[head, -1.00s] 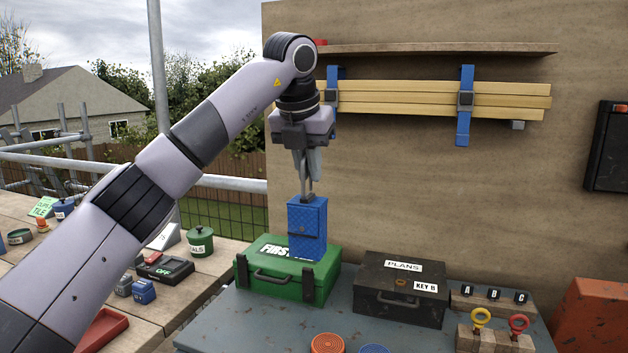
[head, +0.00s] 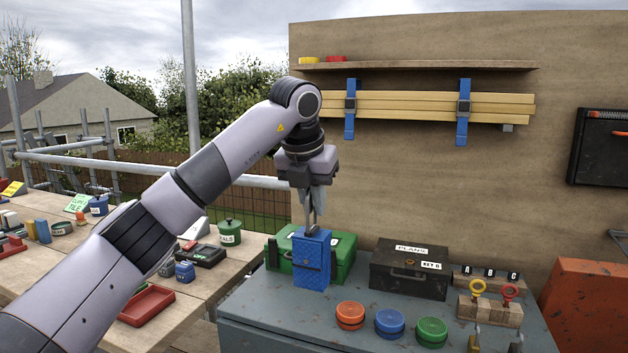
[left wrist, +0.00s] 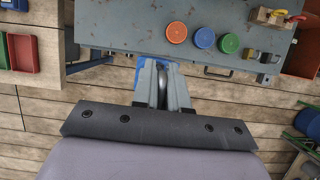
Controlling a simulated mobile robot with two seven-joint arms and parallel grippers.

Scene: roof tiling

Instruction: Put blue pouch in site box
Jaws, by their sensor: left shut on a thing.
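The blue pouch (head: 312,265) hangs upright from my left gripper (head: 312,225), whose fingers are shut on its top. In the head view it overlaps the front of the green first-aid box (head: 344,256); I cannot tell how far in front of it the pouch is. The left wrist view shows the fingers (left wrist: 162,85) with a bit of blue pouch (left wrist: 138,68) beside them; the rest is hidden. No box reads as a site box. A dark closed box (head: 410,275) labelled PLANS and KEY B stands to the right. My right gripper is not in view.
A wooden bench (head: 215,285) at left holds a red tray (head: 147,304) and a green pot (head: 230,232). Clamped battens (head: 410,105) hang on the board behind.

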